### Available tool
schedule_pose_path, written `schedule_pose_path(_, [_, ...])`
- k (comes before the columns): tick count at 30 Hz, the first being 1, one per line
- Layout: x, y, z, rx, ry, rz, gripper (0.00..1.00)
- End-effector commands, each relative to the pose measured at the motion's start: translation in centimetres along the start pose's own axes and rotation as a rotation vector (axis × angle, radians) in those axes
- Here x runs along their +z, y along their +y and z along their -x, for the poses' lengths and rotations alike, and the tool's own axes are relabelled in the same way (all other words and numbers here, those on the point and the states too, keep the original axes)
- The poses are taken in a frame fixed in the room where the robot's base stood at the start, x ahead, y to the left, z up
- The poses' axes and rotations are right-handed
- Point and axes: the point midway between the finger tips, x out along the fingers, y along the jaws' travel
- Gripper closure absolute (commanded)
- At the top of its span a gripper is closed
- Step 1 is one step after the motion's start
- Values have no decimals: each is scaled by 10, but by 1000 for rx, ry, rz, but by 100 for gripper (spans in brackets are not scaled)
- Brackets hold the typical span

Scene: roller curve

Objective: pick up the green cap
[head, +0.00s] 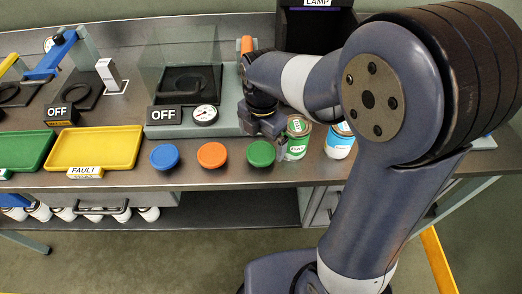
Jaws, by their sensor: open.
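The green cap (261,153) lies on the dark workbench (215,181), at the right end of a row with an orange cap (212,155) and a blue cap (165,156). My gripper (269,137) is above and just behind the green cap in the head view, pointing down. Its fingers are small and partly hidden here, and nothing shows held between them. I cannot tell the exact gap between the gripper and the cap.
A green-labelled can (296,150) stands close right of the green cap, with a blue-labelled can (340,146) beyond it. A yellow tray (95,137) and a green tray (22,148) are at left. A machine with an OFF sign (165,115) stands behind the caps.

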Motion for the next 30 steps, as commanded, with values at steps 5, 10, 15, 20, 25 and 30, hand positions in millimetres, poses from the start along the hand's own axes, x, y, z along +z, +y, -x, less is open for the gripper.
schedule_pose_path(5, [0, 3, -26, -5, 2, 0, 0])
schedule_pose_path(10, [0, 3, -39, -2, 1, 0, 0])
schedule_pose_path(15, [1, 3, -39, -1, 0, 0, 0])
schedule_pose_path(20, [1, 3, -39, -1, 0, -1, 10])
schedule_pose_path(25, [1, 3, -39, -1, 0, -1, 24])
schedule_pose_path(30, [1, 3, -39, -1, 0, -1, 38])
